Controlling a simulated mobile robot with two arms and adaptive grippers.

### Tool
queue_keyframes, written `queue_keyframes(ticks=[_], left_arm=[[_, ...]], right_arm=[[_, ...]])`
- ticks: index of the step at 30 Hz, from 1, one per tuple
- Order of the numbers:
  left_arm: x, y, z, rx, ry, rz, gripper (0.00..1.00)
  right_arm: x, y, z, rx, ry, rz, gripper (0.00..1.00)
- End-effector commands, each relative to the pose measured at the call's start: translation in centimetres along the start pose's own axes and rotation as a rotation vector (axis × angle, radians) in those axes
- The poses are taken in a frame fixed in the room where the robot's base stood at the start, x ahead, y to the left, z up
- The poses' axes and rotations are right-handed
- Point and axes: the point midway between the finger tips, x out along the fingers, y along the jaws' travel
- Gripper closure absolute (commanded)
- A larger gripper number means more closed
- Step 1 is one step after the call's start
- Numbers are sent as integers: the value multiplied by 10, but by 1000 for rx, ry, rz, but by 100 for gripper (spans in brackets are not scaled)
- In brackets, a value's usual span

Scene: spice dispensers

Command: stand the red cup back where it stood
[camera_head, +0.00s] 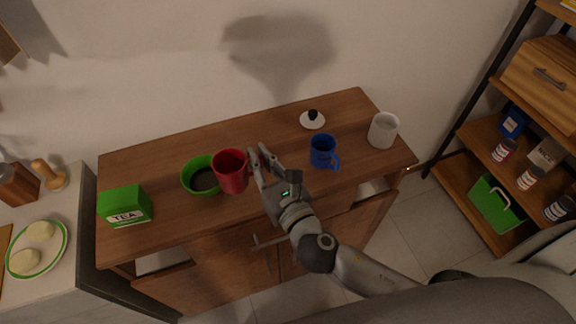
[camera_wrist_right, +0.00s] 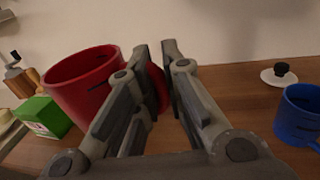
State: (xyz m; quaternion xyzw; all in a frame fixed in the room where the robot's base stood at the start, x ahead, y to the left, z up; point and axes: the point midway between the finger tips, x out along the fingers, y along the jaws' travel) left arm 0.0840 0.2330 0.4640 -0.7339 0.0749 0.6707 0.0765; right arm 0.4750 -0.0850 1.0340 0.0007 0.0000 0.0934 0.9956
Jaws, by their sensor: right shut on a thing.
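The red cup (camera_head: 231,172) is in my right gripper (camera_head: 257,163), beside the green bowl (camera_head: 201,177) on the wooden cabinet. In the right wrist view the red cup (camera_wrist_right: 84,88) is at the left, slightly tilted in the picture, and the fingers of my right gripper (camera_wrist_right: 162,62) are shut on its handle side. The fingers hide part of the handle. I cannot tell whether the cup's base touches the cabinet top. My left gripper is not in view.
A green tea box (camera_head: 125,206) stands left of the bowl. A blue mug (camera_head: 323,152), a white cup (camera_head: 383,130) and a white lid with a black knob (camera_head: 312,119) stand to the right. The cabinet top (camera_head: 165,160) is clear behind the bowl.

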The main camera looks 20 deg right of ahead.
Motion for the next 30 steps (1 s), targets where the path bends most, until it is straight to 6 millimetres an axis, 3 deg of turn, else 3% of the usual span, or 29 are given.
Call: queue_keyframes(ticks=[6,12,23,30], left_arm=[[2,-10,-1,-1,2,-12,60],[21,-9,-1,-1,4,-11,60],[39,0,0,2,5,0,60],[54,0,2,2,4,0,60]], right_arm=[[23,-53,-25,-6,-1,-4,100],[37,-84,-63,-1,-1,-4,100],[47,-108,-94,-1,-1,-3,100],[47,-106,-119,0,-3,-2,100]])
